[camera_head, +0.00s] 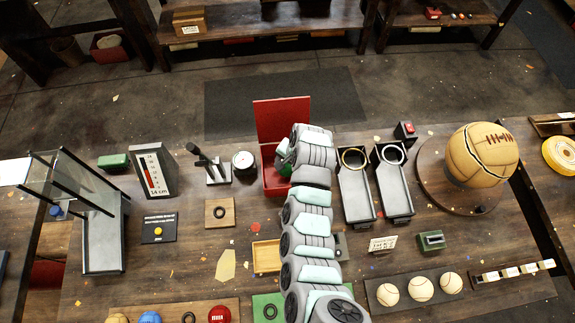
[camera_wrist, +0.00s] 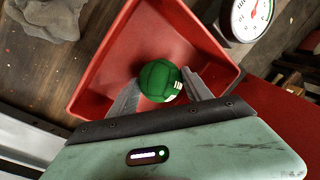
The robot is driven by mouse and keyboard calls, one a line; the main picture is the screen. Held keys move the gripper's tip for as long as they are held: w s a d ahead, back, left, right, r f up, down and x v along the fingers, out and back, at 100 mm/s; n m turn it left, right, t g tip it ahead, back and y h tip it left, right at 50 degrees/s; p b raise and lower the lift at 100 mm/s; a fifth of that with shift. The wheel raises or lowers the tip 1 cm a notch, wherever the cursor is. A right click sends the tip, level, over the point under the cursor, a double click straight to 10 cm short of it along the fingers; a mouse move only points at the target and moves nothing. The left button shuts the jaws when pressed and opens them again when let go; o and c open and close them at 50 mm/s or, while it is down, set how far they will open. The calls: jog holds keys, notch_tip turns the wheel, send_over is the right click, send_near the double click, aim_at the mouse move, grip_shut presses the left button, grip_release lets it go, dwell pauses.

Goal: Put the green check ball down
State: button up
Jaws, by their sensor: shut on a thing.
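The green check ball (camera_wrist: 158,80) is dark green with a small white checked patch on its right side. My gripper (camera_wrist: 162,88) is shut on it, with one finger on each side in the wrist view. The ball is over or inside the red box (camera_wrist: 92,82); I cannot tell whether it touches the floor of the box. In the head view the red box has its lid (camera_head: 282,118) raised at the back, and my arm hides much of the box and the gripper.
A round dial gauge (camera_wrist: 246,18) stands close to the box; it also shows in the head view (camera_head: 244,163). Two grey chutes with rings (camera_head: 355,195) stand to the right. A large stitched ball (camera_head: 470,165) sits on a round board. Several pale balls (camera_head: 421,288) lie at the front right.

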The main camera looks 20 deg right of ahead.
jog(key=shift+f, duration=0.2)
jog(key=o, duration=1.6)
jog(key=shift+r, duration=0.15)
jog(key=shift+p+v, duration=1.35)
jog(key=shift+v, duration=4.75)
jog(key=shift+a, duration=0.1)
